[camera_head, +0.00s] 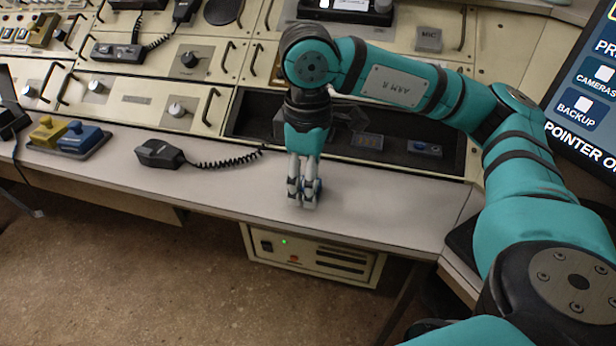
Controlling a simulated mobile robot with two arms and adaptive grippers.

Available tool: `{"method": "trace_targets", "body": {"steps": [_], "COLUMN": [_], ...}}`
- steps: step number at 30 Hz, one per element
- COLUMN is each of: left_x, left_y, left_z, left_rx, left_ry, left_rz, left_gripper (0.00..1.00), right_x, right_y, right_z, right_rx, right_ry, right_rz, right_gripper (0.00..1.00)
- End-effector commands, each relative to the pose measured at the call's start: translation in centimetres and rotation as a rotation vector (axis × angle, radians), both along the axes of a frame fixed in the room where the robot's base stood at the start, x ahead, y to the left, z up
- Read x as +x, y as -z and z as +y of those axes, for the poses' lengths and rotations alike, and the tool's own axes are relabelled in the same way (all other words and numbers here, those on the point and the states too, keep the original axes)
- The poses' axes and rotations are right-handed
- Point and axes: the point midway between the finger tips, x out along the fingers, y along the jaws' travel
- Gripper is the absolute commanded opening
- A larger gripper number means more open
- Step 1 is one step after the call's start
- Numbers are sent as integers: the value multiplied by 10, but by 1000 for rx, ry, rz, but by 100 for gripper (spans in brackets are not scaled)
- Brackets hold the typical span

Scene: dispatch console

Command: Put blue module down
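My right gripper (303,196) points down at the front of the grey desk (230,195), just in front of the dark recess (400,160) in the console. A larger blue block (82,136) sits in a tray at the left, beside a yellow block (48,131). My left gripper is not in view.
A black handset (158,154) with a coiled cord lies left of the gripper. The recess holds a dark piece with orange marks (367,140) and one with a blue mark (425,148). A screen (590,95) stands at the right. Desk beside the gripper is clear.

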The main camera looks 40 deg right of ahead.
Motion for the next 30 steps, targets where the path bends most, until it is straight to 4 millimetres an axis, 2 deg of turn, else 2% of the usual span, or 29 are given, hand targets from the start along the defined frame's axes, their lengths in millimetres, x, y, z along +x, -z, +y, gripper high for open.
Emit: {"method": "trace_targets", "body": {"steps": [6,9,14,17,21,24,30], "left_x": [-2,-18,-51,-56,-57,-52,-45], "left_y": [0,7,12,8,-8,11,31], "left_z": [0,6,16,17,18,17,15], "left_rx": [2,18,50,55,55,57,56], "left_ry": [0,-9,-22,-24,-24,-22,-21], "left_rz": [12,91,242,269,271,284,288], "left_gripper": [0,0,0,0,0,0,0], "right_x": [0,0,1,1,1,1,0], "right_y": [-2,-4,-38,-65,-100,-109,-121], "right_z": [0,0,1,1,0,0,0], "right_rx": [0,0,2,2,0,-1,1], "right_ry": [0,0,-1,-1,0,0,-1], "right_rz": [0,0,-4,-4,-6,-2,-1], "right_gripper": [56,56,56,56,56,56,56]}}
